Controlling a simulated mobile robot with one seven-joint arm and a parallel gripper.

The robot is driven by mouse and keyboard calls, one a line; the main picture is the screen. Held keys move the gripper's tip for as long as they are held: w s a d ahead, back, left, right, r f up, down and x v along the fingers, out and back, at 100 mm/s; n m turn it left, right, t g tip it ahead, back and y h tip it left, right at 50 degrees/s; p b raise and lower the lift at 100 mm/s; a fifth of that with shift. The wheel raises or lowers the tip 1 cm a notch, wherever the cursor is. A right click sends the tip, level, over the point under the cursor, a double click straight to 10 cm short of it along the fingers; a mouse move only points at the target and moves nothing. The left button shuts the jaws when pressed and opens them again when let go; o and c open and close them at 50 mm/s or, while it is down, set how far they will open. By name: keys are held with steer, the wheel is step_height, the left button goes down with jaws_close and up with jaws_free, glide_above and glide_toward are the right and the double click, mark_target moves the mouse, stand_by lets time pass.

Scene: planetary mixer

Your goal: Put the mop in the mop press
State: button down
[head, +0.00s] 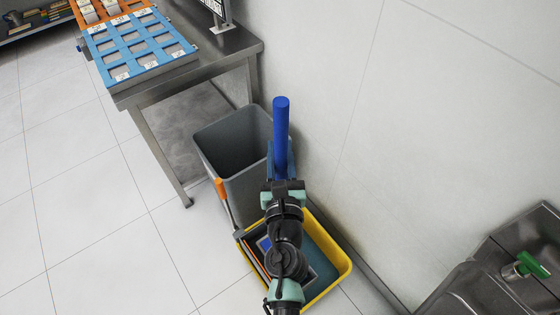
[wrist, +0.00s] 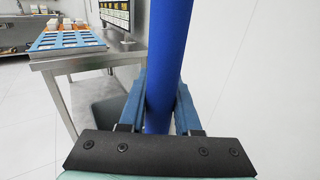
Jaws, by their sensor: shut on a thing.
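A blue mop handle (head: 281,135) stands close to upright in the head view, beside the wall. My gripper (head: 281,172) is shut around the handle; in the wrist view the blue fingers of my gripper (wrist: 160,108) press on both sides of the handle (wrist: 168,60). A yellow bucket (head: 343,272) sits on the floor under my arm, with a dark grey-blue inside. My arm covers much of the bucket. The mop head and the mop press cannot be clearly made out. A small blue patch shows in the bucket beside my arm.
A tall grey bin (head: 240,185) stands just behind the bucket. An orange-tipped handle (head: 221,188) leans between them. A steel table (head: 190,75) with a blue tray (head: 140,72) is at the upper left. A steel sink (head: 500,270) is at the lower right. Floor at left is clear.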

steer(key=shift+f, duration=0.5)
steer(key=shift+f+b, duration=0.2)
steer(key=shift+b, duration=0.15)
steer(key=c, duration=0.6)
jaws_free()
steer(key=s+b, duration=0.1)
steer(key=s, duration=1.1)
steer(key=shift+d, duration=0.3)
